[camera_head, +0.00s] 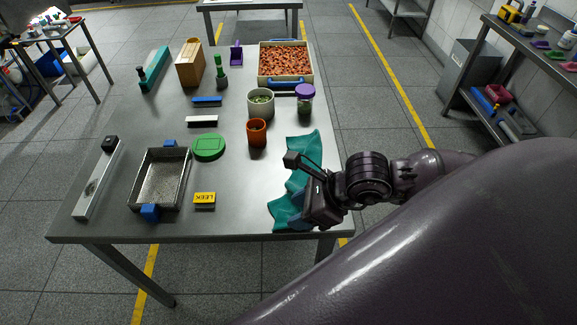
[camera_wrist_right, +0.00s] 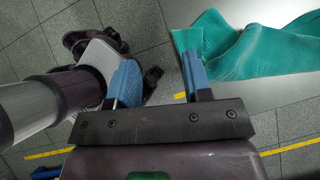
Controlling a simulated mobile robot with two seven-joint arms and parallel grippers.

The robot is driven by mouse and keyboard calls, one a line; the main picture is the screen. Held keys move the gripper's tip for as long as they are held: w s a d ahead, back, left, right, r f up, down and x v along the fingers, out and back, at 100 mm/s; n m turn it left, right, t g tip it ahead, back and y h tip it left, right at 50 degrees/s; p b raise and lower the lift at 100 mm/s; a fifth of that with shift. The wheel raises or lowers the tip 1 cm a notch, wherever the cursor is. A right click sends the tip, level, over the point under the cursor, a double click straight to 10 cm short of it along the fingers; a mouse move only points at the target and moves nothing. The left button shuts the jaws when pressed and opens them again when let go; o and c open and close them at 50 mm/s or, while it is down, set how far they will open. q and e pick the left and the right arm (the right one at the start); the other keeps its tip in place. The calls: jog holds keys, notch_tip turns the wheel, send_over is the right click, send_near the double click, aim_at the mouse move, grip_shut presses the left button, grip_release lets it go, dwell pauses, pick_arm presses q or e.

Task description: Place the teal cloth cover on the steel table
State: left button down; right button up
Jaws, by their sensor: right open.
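The teal cloth cover (camera_head: 304,150) lies rumpled on the steel table (camera_head: 232,190), along its right side near the front corner. Its middle is hidden behind my right gripper (camera_head: 314,194) in the head view. In the right wrist view the cloth (camera_wrist_right: 262,52) spreads across the upper right, with folds and a corner near the right finger. I cannot tell whether a finger touches the cloth. My left gripper is not in view.
A jar (camera_head: 305,104) and a crate of brown pieces (camera_head: 286,81) are behind. Bare table lies between label and cloth.

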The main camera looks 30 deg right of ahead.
jog(key=shift+w+d+f, duration=0.25)
jog(key=shift+w+d, duration=0.05)
jog(key=shift+w, duration=0.1)
jog(key=c, duration=0.4)
jog(key=w+d+f, duration=0.1)
jog(key=w+d, duration=0.1)
jog(key=w+d+f, duration=0.1)
jog(key=w+d, duration=0.1)
jog(key=w, duration=0.1)
jog(key=w+d+f, duration=0.1)
jog(key=w+d, duration=0.1)
jog(key=shift+w+d+f, duration=0.25)
jog(key=shift+w+d, duration=0.05)
grip_shut()
notch_tip(320, 180, down, 2)
jog(key=shift+f, duration=0.45)
jog(key=shift+f+b, duration=1.1)
jog(key=shift+f, duration=0.65)
jog(key=shift+r, duration=0.1)
